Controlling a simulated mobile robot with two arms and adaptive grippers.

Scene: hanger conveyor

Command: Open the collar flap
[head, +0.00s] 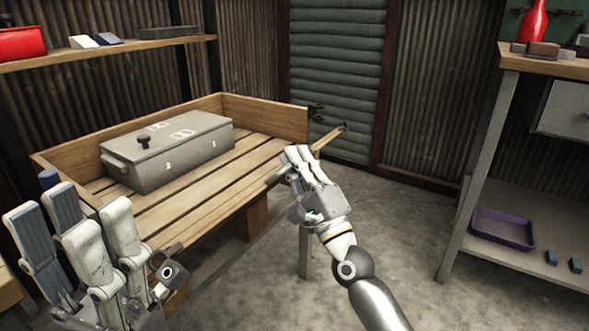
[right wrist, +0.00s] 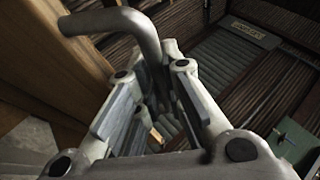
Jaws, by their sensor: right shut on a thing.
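My right gripper (head: 299,160) is at the right end of the wooden bench, its fingers closed together. In the right wrist view, a bent grey rod (right wrist: 115,20) runs down between the fingers (right wrist: 160,95), which are shut on it. A thin bar (head: 333,137) shows just beyond this hand in the head view, close to a small dark fitting (head: 315,111) at the bench's corner. I cannot make out a collar flap for certain in either view. My left gripper (head: 68,215) is open and empty at the lower left, in front of the bench.
A grey box (head: 180,165) with a dark knob stands on the slatted bench (head: 215,188). A shelf (head: 110,48) hangs above it. A workbench (head: 560,68) with a purple tray (head: 503,228) on its lower shelf stands right. The floor between is clear.

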